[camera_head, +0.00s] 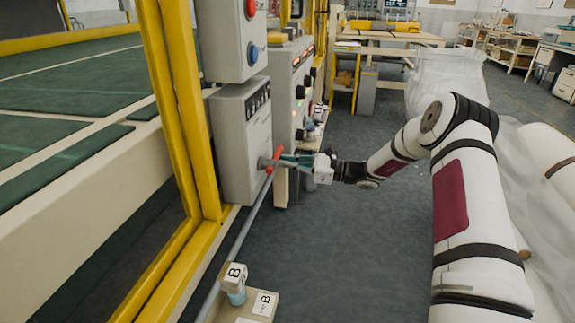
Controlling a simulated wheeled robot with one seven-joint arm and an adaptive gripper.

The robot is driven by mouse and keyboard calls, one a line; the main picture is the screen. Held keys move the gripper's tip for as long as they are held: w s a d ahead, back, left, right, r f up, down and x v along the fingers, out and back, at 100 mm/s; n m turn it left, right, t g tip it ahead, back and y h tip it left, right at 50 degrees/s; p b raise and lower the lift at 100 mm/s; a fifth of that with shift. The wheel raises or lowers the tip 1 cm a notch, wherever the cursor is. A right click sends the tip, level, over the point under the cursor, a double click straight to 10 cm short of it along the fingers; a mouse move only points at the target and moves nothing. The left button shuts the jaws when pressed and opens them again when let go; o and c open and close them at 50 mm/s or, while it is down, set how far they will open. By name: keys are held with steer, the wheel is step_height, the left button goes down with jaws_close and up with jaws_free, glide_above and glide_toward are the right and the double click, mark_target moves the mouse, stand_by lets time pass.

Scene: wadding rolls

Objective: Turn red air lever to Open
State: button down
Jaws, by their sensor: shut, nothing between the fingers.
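The red air lever (275,156) sticks out from the right side of a light grey box (240,145) fixed beside the yellow frame. The lever looks tilted, with its upper end leaning right. My gripper (283,160) is at the lever, its dark green fingers pointing left. The fingers are shut with nothing held between them. They overlap the lever in this view, and I cannot tell whether they touch it. Any Open marking is too small to read.
A grey box with red and blue buttons (233,40) is above. A control panel (292,90) stands behind. Yellow posts (185,110) rise at left. Wrapped rolls (535,170) lie at right. The floor between is clear.

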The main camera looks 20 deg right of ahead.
step_height(320, 180, up, 9)
steer(key=s+a+n+g+b, duration=0.1)
steer(key=s+n, duration=0.1)
steer(key=n, duration=1.3)
steer(key=shift+s+a+n, duration=0.3)
steer(key=shift+s+n, duration=0.05)
steer(key=shift+n, duration=0.05)
steer(key=shift+s+r, duration=0.1)
steer(key=shift+r, duration=0.05)
steer(key=s+d+p, duration=0.1)
steer(key=d+p, duration=0.1)
steer(key=d, duration=0.9)
steer(key=shift+s+d, duration=0.25)
